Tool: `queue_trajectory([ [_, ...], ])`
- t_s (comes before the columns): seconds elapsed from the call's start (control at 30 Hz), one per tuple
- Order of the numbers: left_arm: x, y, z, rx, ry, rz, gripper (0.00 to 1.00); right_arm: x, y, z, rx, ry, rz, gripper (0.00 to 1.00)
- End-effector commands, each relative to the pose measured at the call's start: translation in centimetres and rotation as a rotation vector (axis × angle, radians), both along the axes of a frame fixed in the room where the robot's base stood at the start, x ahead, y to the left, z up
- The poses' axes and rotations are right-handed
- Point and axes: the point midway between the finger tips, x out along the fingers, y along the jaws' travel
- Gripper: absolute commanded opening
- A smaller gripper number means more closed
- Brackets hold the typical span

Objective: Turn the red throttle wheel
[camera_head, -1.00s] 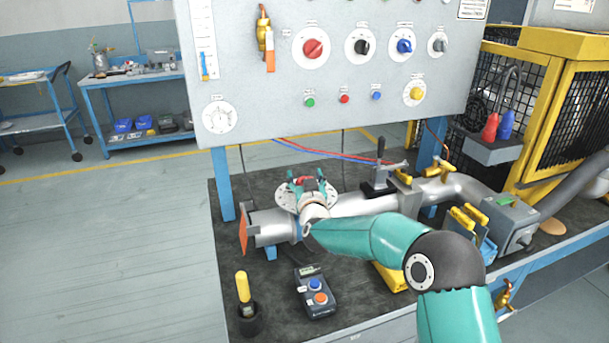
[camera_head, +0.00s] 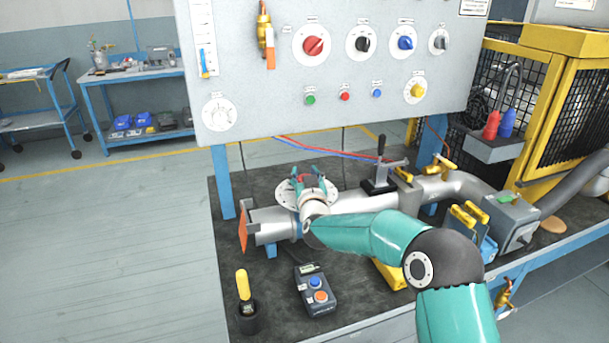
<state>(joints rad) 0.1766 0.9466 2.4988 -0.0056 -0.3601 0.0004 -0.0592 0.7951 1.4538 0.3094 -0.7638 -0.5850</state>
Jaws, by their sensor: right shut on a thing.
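The red throttle wheel (camera_head: 300,178) shows only as a small red patch between the fingers of my right gripper (camera_head: 307,181). Most of the wheel is hidden by the gripper and wrist. My right gripper is shut on it from the near side, its teal fingers on either side of the red. A pale round plate (camera_head: 286,194) sits around the wheel above the grey pipe (camera_head: 358,203). My left gripper is not in view.
The upright control panel (camera_head: 250,115), with knobs and a round gauge (camera_head: 219,114), stands behind the pipe. A black clamp lever (camera_head: 381,150) is right of the wheel. A button box (camera_head: 315,290) and a yellow-handled tool in a holder (camera_head: 244,295) lie in front.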

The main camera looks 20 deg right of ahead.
Motion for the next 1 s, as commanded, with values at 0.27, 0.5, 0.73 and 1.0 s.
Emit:
queue_trajectory([
  [0.27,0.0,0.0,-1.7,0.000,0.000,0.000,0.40,-0.1,0.2,-0.8,0.001,0.008,0.036,0.16],
  [0.5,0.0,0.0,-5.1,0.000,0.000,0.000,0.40,-0.1,0.4,-1.3,-0.001,0.009,0.124,0.17],
  [0.73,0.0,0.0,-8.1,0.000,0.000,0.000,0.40,0.0,0.6,-1.2,-0.002,0.012,0.235,0.17],
  [1.0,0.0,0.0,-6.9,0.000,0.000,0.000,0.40,0.0,0.8,-0.4,-0.001,0.019,0.377,0.17],
])
